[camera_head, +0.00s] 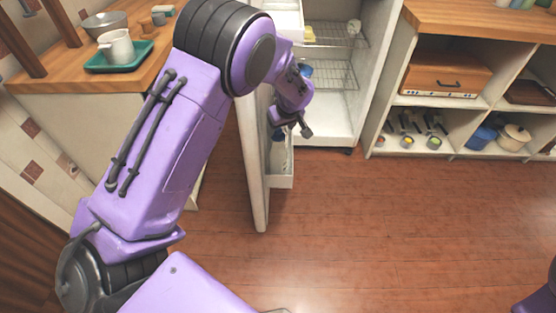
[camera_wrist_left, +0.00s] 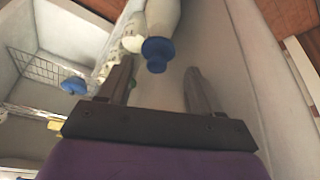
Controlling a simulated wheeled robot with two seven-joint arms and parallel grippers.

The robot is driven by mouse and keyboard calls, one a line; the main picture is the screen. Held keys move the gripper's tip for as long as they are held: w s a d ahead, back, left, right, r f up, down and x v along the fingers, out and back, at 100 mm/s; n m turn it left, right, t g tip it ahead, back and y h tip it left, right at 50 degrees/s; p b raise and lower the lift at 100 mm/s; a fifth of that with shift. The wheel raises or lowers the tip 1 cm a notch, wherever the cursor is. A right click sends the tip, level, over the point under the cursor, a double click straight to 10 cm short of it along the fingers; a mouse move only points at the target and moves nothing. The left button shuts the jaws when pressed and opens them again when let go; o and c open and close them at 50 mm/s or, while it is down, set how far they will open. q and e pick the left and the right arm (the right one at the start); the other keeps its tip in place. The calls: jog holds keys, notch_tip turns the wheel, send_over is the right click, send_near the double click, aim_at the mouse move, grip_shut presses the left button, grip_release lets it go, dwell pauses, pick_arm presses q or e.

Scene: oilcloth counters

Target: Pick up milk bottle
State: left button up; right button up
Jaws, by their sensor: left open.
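A white bottle (camera_wrist_left: 163,14) with a blue cap (camera_wrist_left: 157,50), which looks like the milk bottle, shows at the top of the left wrist view. Its cap points toward my left gripper (camera_wrist_left: 159,82). The gripper is open and empty, and the cap appears between its fingertips, with no visible contact. In the head view my left gripper (camera_head: 291,130) is at the open fridge door (camera_head: 254,165), above the door's lower bin (camera_head: 281,180). The bottle is mostly hidden there behind the gripper and door. My right gripper is out of view.
The open fridge (camera_head: 325,118) has wire shelves (camera_head: 330,75). Another blue-capped item (camera_wrist_left: 74,85) shows left of the gripper in the wrist view. A counter at left holds a green tray (camera_head: 120,66) with a white mug (camera_head: 117,47). The wooden floor at right is clear.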

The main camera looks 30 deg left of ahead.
aim_at(279, 136)
pick_arm(q)
jog(key=x, duration=0.8)
jog(key=shift+w+d+f, duration=0.1)
jog(key=shift+d+f, duration=0.15)
jog(key=shift+f, duration=0.15)
jog(key=shift+r, duration=0.1)
jog(key=shift+c, duration=0.3)
grip_shut()
